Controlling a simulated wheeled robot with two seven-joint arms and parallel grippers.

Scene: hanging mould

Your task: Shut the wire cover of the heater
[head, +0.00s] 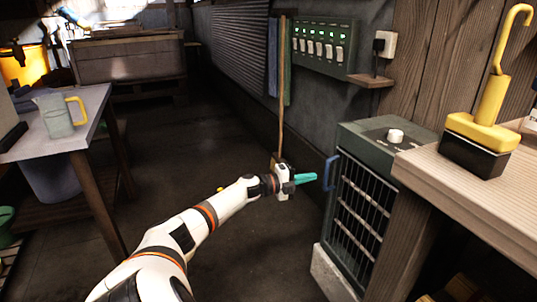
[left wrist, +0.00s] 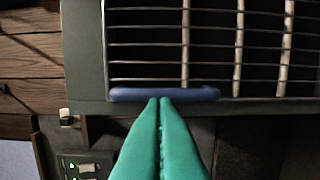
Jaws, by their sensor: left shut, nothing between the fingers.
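The heater (head: 390,142) is a dark grey-green box with a pale knob on top, at the right of the head view. Its wire cover (head: 358,212) has several thin bars and faces my left arm. It also shows in the left wrist view (left wrist: 211,53). The cover's blue handle (head: 330,172) is at its upper left edge. My left gripper (head: 316,177) has teal fingers, shut and empty, pointing at the handle. In the left wrist view the fingertips (left wrist: 159,101) overlap the handle (left wrist: 190,94); contact is unclear. The cover looks nearly flush; I cannot tell if a gap remains. My right gripper is not in view.
A wooden bench (head: 470,190) with a yellow hooked tool (head: 488,125) stands right of the heater. A table (head: 85,130) with a jug (head: 55,117) is at the left. A switch panel (head: 322,47) hangs on the wall. The floor (head: 180,160) between is open.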

